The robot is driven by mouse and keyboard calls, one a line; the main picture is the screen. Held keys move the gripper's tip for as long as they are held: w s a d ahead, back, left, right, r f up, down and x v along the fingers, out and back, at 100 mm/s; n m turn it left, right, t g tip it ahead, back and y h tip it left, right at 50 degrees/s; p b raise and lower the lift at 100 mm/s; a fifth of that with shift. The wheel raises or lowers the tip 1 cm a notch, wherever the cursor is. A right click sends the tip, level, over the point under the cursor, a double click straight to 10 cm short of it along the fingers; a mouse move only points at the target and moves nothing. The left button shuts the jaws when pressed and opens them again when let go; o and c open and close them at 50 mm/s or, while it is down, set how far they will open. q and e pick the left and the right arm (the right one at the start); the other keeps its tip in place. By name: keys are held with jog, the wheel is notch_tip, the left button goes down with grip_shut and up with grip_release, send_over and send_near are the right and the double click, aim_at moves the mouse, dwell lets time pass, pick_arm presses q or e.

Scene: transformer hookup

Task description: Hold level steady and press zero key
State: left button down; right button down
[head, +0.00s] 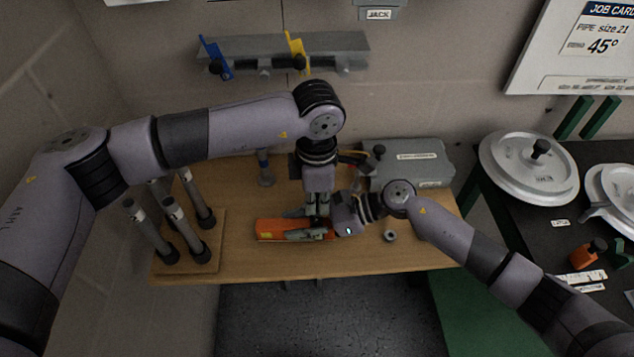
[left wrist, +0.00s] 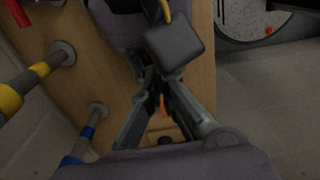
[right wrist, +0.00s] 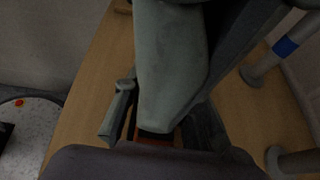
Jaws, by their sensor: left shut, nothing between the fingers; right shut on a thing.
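The orange level (head: 270,229) lies along the wooden bench top. My right gripper (head: 312,234) comes in from the right and is shut on the level near its right part. In the right wrist view only a small orange strip of the level (right wrist: 155,142) shows between the fingers. My left gripper (head: 318,212) points down from above at the level's right part, shut and empty. In the left wrist view its fingers come together (left wrist: 158,80), with a sliver of orange behind. The zero key is hidden by the grippers. I cannot tell whether the left fingertips touch the level.
Pipe stubs stand in a wooden block (head: 212,255) at the left. A grey case (head: 408,160) lies at the back right. A small round part (head: 390,236) is right of my right gripper. A wall rack (head: 270,47) holds blue and yellow tools. The bench front is clear.

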aim_at(317, 221)
pick_arm(q)
jog(key=shift+f, duration=1.95)
